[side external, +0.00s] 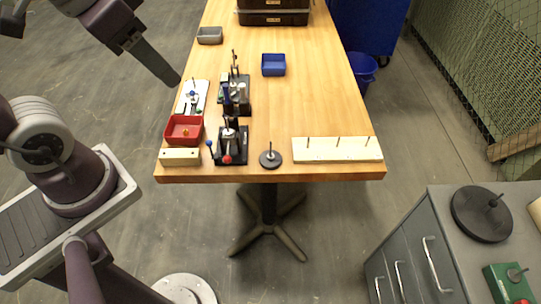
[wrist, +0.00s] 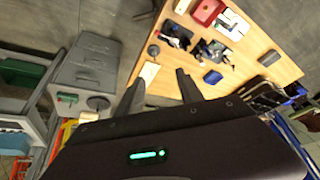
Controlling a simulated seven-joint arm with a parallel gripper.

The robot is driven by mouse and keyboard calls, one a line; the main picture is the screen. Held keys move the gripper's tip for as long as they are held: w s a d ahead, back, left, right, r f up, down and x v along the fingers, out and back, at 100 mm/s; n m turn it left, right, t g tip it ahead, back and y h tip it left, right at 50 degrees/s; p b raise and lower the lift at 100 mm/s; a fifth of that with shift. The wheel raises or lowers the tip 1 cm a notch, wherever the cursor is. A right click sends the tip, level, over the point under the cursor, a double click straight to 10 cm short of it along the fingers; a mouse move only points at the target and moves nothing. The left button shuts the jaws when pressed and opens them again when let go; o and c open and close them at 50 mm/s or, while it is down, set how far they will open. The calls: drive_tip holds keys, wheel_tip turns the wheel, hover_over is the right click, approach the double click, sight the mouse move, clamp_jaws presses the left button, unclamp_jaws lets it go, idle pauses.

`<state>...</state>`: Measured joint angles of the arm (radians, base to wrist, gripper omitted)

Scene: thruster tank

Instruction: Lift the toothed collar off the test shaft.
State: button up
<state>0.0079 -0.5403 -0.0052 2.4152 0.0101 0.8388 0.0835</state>
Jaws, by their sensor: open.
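A black fixture (side external: 231,147) with an upright post, a red knob and a blue knob stands near the table's front left. A second black fixture (side external: 236,97) with upright posts stands just behind it. Both are too small to tell which part is the test shaft or the toothed collar. A round dark base with a short upright peg (side external: 270,159) stands right of the front fixture. My gripper (side external: 172,80) is at the upper left, above and left of the fixtures, apart from them. In the wrist view my gripper (wrist: 159,78) has its two fingers spread with nothing between them.
A red bin (side external: 184,141), a pale block (side external: 180,157) and a white plate (side external: 186,105) crowd the fixtures' left. A pegged white board (side external: 337,152) lies front right, a blue tray (side external: 273,71) farther back. The table's (side external: 318,100) right middle is clear.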

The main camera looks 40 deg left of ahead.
drive_tip(key=w+f+m+g, duration=0.25)
drive_tip(key=w+f, duration=0.25)
drive_tip(key=w, duration=0.5)
drive_tip(key=m+g, duration=0.2)
drive_tip(key=m, duration=0.3)
hover_over(269, 158)
drive_tip(key=a, duration=0.1)
wheel_tip(269, 158, down, 19)
drive_tip(key=shift+g, duration=0.25)
drive_tip(key=f, duration=1.1)
drive_tip(key=shift+w+d+f, duration=0.2)
drive_tip(key=shift+w+d, duration=0.05)
drive_tip(key=shift+w, duration=0.1)
clamp_jaws()
